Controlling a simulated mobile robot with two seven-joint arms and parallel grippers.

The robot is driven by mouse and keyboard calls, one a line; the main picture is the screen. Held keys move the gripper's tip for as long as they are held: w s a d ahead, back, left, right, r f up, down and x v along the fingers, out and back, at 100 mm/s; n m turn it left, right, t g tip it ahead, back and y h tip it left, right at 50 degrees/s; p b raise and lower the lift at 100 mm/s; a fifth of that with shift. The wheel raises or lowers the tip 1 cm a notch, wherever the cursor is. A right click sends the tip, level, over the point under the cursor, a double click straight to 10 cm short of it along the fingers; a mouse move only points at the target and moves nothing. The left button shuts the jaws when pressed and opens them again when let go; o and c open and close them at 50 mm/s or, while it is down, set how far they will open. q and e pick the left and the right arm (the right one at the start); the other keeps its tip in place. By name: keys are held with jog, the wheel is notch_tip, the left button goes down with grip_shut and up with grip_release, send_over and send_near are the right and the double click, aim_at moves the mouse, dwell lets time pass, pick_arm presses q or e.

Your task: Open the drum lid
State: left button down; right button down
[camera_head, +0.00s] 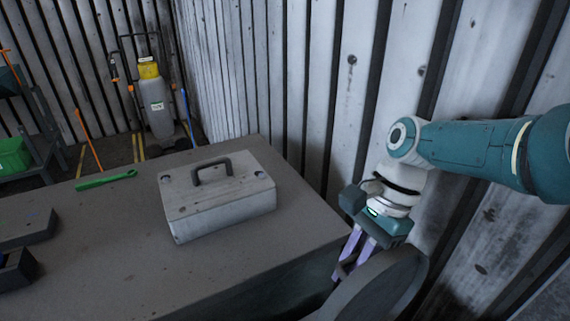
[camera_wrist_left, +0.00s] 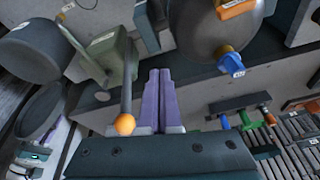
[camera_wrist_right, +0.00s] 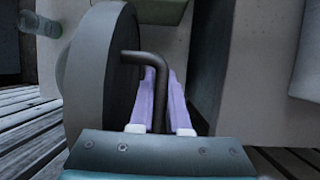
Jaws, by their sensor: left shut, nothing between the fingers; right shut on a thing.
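A thick grey disc, which looks like the drum lid (camera_head: 388,285), stands on edge at the bottom right of the head view, beside the table. It also shows in the right wrist view (camera_wrist_right: 92,72), left of my fingers. My right gripper (camera_head: 343,270) is at the disc's left side; its fingers (camera_wrist_right: 162,95) are shut on a dark bent handle (camera_wrist_right: 131,57) that reaches over from the disc. The drum body cannot be told clearly. My left gripper (camera_wrist_left: 157,72) is shut and empty in the left wrist view, and out of the head view.
A grey table (camera_head: 110,245) carries a metal box (camera_head: 218,197) with a handle and a green tool (camera_head: 106,180). A corrugated wall (camera_head: 352,90) stands close behind my right arm. An orange-tipped lever (camera_wrist_left: 125,122) is close beside my left fingers.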

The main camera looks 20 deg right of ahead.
jog(key=shift+f, duration=0.15)
dwell(0.3)
jog(key=c, duration=1.2)
grip_release()
jog(key=shift+s, duration=0.1)
jog(key=shift+o, duration=0.2)
jog(key=p+v, duration=0.5)
jog(key=v, duration=0.4)
jog(key=shift+d+r, duration=0.15)
jog(key=shift+r, duration=0.3)
